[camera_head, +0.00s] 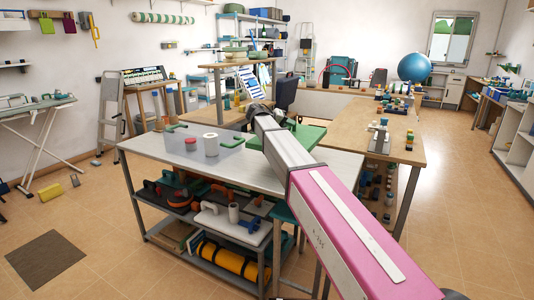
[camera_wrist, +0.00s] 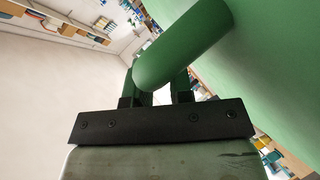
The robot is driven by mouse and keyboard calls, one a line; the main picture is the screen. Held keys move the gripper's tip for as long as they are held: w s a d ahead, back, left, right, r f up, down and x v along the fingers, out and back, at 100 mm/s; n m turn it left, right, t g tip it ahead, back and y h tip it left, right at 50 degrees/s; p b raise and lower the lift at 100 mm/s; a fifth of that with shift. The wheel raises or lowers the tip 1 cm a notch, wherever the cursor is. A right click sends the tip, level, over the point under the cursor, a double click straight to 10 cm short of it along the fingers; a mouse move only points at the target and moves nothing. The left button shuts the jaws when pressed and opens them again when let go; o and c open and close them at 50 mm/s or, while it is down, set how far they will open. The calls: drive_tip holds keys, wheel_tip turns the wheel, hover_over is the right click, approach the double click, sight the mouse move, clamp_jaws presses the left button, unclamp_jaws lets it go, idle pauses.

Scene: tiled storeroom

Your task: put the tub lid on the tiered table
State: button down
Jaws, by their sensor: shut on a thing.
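The tub lid appears to be the green panel with a thick green handle. In the wrist view the green handle (camera_wrist: 185,45) crosses between the fingers of my gripper (camera_wrist: 162,90), which is shut on it. The lid's broad green face (camera_wrist: 275,65) fills the right side. In the head view the green lid (camera_head: 309,136) shows beyond my arm, above or at the back right of the tiered table (camera_head: 249,165); my arm hides part of it, and I cannot tell whether it touches the top. The tiered table has a grey top and loaded lower shelves.
On the tabletop stand a white roll (camera_head: 211,145), a red-topped jar (camera_head: 190,144) and a greyish see-through container with green handles. A wooden bench (camera_head: 365,140) with small items adjoins at the right. Tiled floor is open at the left and right.

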drive_tip(key=s+d+f, duration=0.1)
drive_tip(key=s+f, duration=0.1)
drive_tip(key=s, duration=0.1)
drive_tip(key=s+d+f, duration=0.1)
drive_tip(key=s+f, duration=0.1)
drive_tip(key=s, duration=0.1)
drive_tip(key=s+d+f, duration=0.2)
drive_tip(key=s, duration=0.1)
drive_tip(key=shift+s+f, duration=0.1)
drive_tip(key=shift+s, duration=0.3)
drive_tip(key=shift+s+f, duration=0.1)
drive_tip(key=shift+f, duration=2.05)
drive_tip(key=c, duration=1)
unclamp_jaws()
drive_tip(key=v, duration=1.2)
